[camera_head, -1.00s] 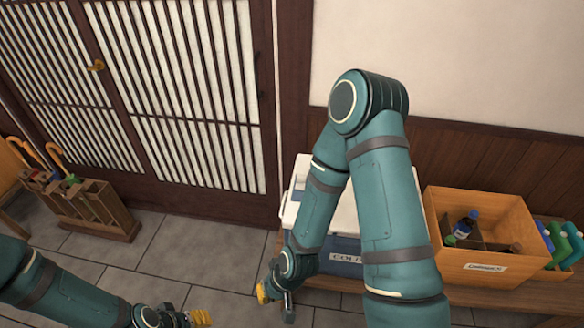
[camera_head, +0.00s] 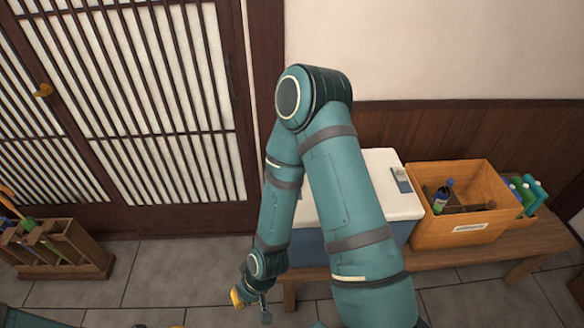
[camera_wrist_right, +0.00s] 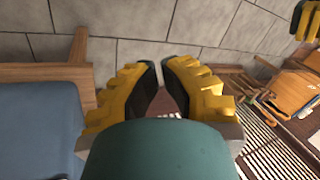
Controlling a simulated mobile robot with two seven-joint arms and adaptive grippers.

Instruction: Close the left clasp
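A cooler box with a white lid (camera_head: 382,168) and a blue body (camera_head: 312,248) stands on a wooden bench, partly hidden behind my right arm. One grey-blue clasp (camera_head: 401,180) shows at the lid's right side. The left clasp is hidden behind the arm. My right gripper (camera_head: 245,300) hangs in front and left of the cooler, apart from it. In the right wrist view its yellow fingers (camera_wrist_right: 161,68) are apart with nothing between them, and the blue cooler side (camera_wrist_right: 40,130) is at left. My left gripper (camera_wrist_right: 306,20) shows only partly, at the wrist view's top right corner.
A wooden crate (camera_head: 425,228) with bottles stands right of the cooler on the bench (camera_head: 525,243). More bottles stand beyond it. A slatted door (camera_head: 160,110) is behind. An umbrella stand (camera_head: 85,268) is at left. The tiled floor (camera_head: 180,270) between is clear.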

